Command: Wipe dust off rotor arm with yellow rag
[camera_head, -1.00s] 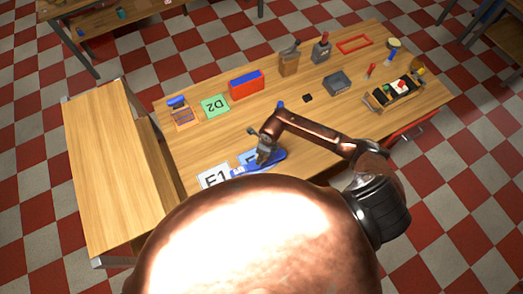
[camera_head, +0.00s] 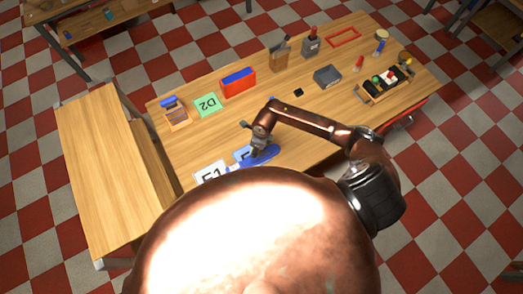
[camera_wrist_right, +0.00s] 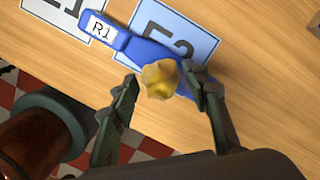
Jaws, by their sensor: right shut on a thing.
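The blue rotor arm (camera_wrist_right: 150,52), with a white label reading "Ri", lies on the table across a light-blue card marked E2 (camera_wrist_right: 192,36). It also shows in the head view (camera_head: 265,156), partly under my right gripper. My right gripper (camera_wrist_right: 160,90) is shut on the yellow rag (camera_wrist_right: 160,78), a small crumpled piece between its fingertips. The rag overlaps the edge of the rotor arm in the wrist view; I cannot tell whether they touch. In the head view the right gripper (camera_head: 258,149) hides the rag. My left gripper is not in view. No dust can be made out.
A white card E1 (camera_head: 210,171) lies left of the rotor arm. A green card D2 (camera_head: 208,104), a red-blue box (camera_head: 238,83), a grey tray (camera_head: 327,76) and a small wooden crate (camera_head: 386,86) stand farther back. A wooden side bench (camera_head: 105,170) adjoins at left.

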